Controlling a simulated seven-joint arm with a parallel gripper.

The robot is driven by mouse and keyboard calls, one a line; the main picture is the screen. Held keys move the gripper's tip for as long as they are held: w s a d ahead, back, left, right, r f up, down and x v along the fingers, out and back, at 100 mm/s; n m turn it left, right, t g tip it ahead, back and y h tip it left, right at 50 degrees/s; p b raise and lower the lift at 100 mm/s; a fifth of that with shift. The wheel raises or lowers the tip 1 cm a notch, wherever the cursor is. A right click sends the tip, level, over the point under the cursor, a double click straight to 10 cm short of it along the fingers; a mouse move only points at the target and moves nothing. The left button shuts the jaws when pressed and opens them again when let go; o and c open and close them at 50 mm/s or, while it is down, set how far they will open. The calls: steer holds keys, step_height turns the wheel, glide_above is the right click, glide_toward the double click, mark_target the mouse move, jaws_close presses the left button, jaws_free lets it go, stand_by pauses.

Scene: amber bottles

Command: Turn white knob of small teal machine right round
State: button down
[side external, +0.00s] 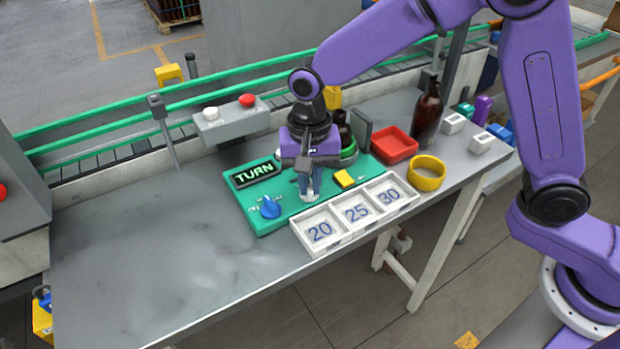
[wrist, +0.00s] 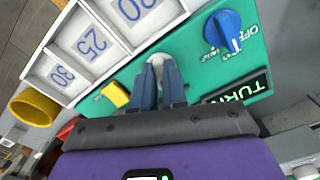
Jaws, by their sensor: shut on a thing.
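The small teal machine (side external: 256,218) stands on the grey bench, with a display reading TURN (side external: 255,173), a blue knob (side external: 270,208) marked OFF in the wrist view, and a yellow button (side external: 344,179). My gripper (side external: 306,190) points down over the middle of the machine. In the wrist view its two blue-grey fingers (wrist: 160,88) are shut on the white knob (wrist: 157,58), which shows between and just beyond the fingertips. In the side view the knob is mostly hidden by the fingers.
A white tray (side external: 338,240) marked 20, 25 and 30 lies along the machine's front. A dark bottle is close behind my gripper. The bench's left is clear.

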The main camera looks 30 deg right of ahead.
steer(key=m, duration=0.4)
steer(key=shift+w+a, duration=0.1)
steer(key=shift+m, duration=1.8)
steer(key=c, duration=1.2)
jaws_free()
steer(key=shift+o, duration=0.2)
step_height(320, 180, up, 18)
steer(key=shift+f, duration=0.25)
